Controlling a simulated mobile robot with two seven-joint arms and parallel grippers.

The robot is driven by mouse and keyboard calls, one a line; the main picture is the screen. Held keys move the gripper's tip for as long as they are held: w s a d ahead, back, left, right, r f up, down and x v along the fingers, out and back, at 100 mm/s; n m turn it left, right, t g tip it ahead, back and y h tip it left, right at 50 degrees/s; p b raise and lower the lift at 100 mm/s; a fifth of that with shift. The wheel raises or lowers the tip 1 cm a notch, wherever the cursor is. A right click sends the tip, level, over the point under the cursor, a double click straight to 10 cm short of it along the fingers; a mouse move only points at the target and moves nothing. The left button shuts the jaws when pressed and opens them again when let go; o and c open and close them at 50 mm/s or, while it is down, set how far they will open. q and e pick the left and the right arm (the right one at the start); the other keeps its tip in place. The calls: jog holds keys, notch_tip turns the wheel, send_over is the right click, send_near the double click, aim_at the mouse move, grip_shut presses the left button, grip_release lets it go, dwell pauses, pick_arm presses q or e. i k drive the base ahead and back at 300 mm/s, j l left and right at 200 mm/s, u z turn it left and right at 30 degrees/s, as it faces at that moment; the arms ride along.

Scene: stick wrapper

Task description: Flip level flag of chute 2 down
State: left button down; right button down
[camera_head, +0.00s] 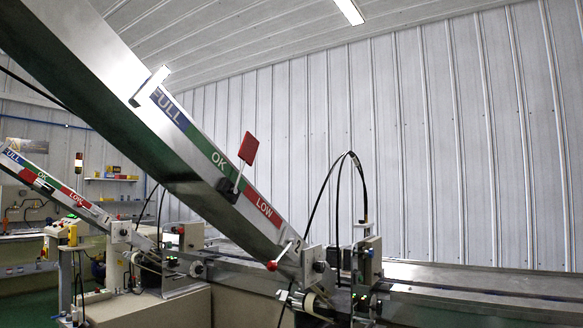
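Chute 2 (135,107) is a long sloping metal chute that runs from the upper left down to the middle, with a "2" near its lower end. Its side carries a blue FULL, a green OK and a red LOW band. The level flag (248,149) is a red plate on a short thin arm. It stands up above the chute's edge, with its arm fixed near a dark knob (228,189) between OK and LOW. Neither of my grippers shows in the head view.
Chute 1 (60,190), with similar bands, slopes at the left. A red-ball lever (272,266) sits at chute 2's lower end, beside machinery with cables and rollers (310,300). A long metal conveyor (470,275) extends right. Open air lies right of the flag, before the ribbed wall.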

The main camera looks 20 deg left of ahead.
aim_at(250, 145)
jog(key=i+l, duration=0.2)
jog(key=i, duration=0.35)
jog(key=i+l, duration=0.2)
jog(key=i, duration=0.35)
jog(key=u, duration=0.05)
